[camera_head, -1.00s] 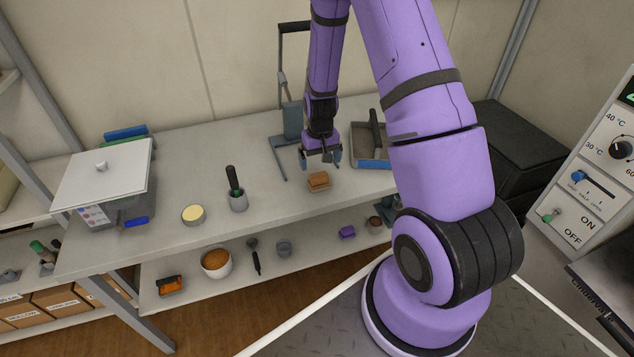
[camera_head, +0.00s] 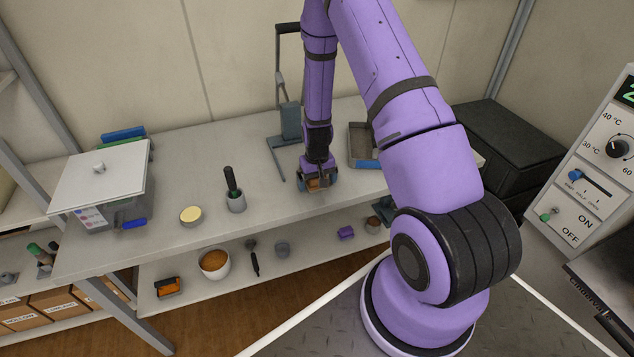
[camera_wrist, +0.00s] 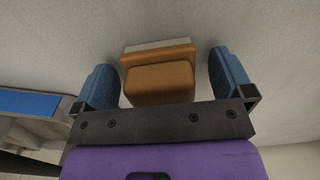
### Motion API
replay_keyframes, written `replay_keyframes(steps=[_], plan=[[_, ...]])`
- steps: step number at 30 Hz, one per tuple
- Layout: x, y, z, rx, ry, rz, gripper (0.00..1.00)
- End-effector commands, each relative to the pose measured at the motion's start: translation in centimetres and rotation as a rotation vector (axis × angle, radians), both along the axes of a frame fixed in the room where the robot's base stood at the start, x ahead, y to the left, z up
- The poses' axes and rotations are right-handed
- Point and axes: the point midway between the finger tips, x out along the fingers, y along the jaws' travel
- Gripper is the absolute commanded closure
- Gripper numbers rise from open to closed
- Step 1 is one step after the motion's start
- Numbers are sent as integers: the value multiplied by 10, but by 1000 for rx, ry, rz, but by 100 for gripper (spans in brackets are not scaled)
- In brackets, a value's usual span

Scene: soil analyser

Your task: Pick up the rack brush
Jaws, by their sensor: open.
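The rack brush (camera_wrist: 160,78) is a small orange-brown wooden block with a pale strip along its far edge in the wrist view. It lies on the bench top, and in the head view only a bit of it (camera_head: 316,184) shows under my gripper. My gripper (camera_wrist: 165,85) is open, with one blue finger on each side of the brush and visible gaps between fingers and wood. In the head view my gripper (camera_head: 318,182) points down over the brush, hiding most of it.
A grey tray (camera_head: 359,134) with a blue front stands just right of my gripper. A grey press-like stand (camera_head: 290,122) rises close behind on the left.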

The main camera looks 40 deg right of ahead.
Motion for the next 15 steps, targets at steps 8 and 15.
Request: replay_keyframes(steps=[8, 15], plan=[[0, 0, 0, 0, 0, 0, 31], [0, 0, 0, 0, 0, 0, 70]])
